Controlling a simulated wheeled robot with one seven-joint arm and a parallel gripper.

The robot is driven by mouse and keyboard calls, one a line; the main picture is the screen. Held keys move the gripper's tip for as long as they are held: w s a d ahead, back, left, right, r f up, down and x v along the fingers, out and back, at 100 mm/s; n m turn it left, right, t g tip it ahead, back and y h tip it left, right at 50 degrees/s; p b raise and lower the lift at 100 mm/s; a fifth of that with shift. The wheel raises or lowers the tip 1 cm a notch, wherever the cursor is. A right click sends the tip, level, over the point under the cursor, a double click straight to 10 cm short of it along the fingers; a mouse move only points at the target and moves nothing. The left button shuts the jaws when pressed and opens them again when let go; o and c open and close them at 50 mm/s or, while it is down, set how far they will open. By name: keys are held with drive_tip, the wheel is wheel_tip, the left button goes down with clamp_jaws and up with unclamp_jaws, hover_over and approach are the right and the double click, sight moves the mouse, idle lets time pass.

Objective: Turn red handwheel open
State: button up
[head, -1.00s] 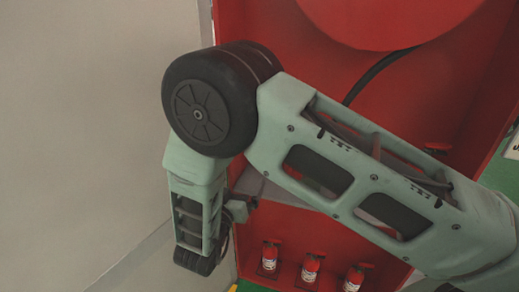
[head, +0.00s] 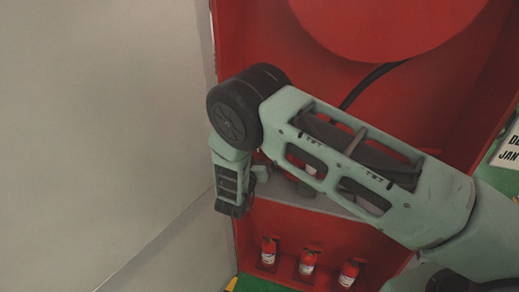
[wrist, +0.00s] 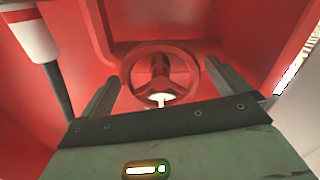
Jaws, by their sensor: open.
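The red handwheel (wrist: 161,79), a round rim with spokes, sits inside the red cabinet in the middle of the wrist view. My gripper (wrist: 162,72) is open, with one dark finger to the left of the wheel and the other to its right. The lower rim of the wheel lies near the gripper's body edge. I see no clear contact between fingers and wheel. In the head view the handwheel cannot be made out, and my arm covers most of the area around the gripper.
The red cabinet (head: 300,225) holds a large red disc (head: 385,25) with a black hose (head: 365,85). Several small extinguishers, one at the left (head: 268,252), stand below. A white wall (head: 100,120) is at left. A white-and-red cylinder (wrist: 30,35) with a black tube is close by.

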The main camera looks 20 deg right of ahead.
drive_tip(key=shift+x, duration=0.8)
drive_tip(key=c, duration=0.9)
drive_tip(key=shift+o, duration=0.2)
